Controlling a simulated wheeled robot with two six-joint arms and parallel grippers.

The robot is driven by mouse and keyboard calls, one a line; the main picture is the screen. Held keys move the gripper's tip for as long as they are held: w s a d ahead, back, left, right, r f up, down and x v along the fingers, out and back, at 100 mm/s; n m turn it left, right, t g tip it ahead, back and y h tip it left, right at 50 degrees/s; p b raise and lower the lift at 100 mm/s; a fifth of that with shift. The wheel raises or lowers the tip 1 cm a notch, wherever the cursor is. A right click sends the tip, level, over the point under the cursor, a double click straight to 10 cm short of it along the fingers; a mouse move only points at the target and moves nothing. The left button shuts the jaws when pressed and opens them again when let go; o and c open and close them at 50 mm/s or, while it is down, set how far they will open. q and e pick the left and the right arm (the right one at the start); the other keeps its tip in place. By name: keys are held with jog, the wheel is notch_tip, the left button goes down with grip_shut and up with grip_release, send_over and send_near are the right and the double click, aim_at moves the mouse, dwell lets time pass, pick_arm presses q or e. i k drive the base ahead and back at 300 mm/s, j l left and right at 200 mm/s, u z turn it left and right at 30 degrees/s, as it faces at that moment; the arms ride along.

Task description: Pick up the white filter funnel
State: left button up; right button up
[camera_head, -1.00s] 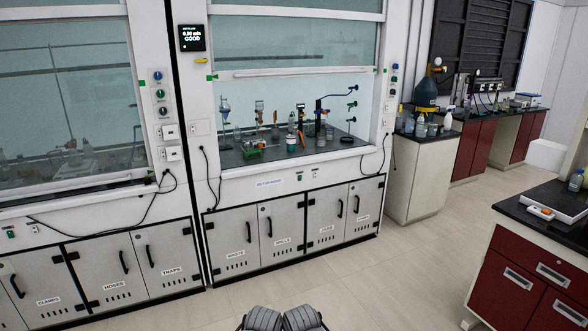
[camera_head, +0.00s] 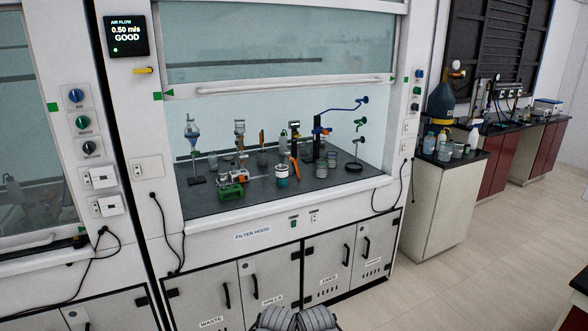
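I cannot single out the white filter funnel with certainty at this distance. Inside the right-hand fumehood, a bluish glass funnel-shaped vessel (camera_head: 191,130) hangs on a stand at the left. A stand with glassware and a pale top (camera_head: 240,127) is to its right, and another upright piece with a white top (camera_head: 294,126) stands further right. A white-topped jar (camera_head: 282,171) is near the front middle. Neither of my grippers can be made out; only grey ribbed parts of mine show at the bottom edge, well short of the hood.
The fumehood's dark worktop (camera_head: 330,183) also bears a green-and-orange device (camera_head: 232,188) and several beakers. The raised glass sash (camera_head: 280,84) leaves the front open. Cabinets (camera_head: 260,285) are below. Clear floor (camera_head: 470,265) lies to the right.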

aim_at(283, 173)
jog(key=i+u, duration=0.1)
jog(key=i, duration=0.55)
jog(key=i+l+u, duration=0.1)
jog(key=i, duration=0.55)
jog(key=i+l+u, duration=0.1)
jog(key=i, duration=0.55)
jog(key=l, duration=0.1)
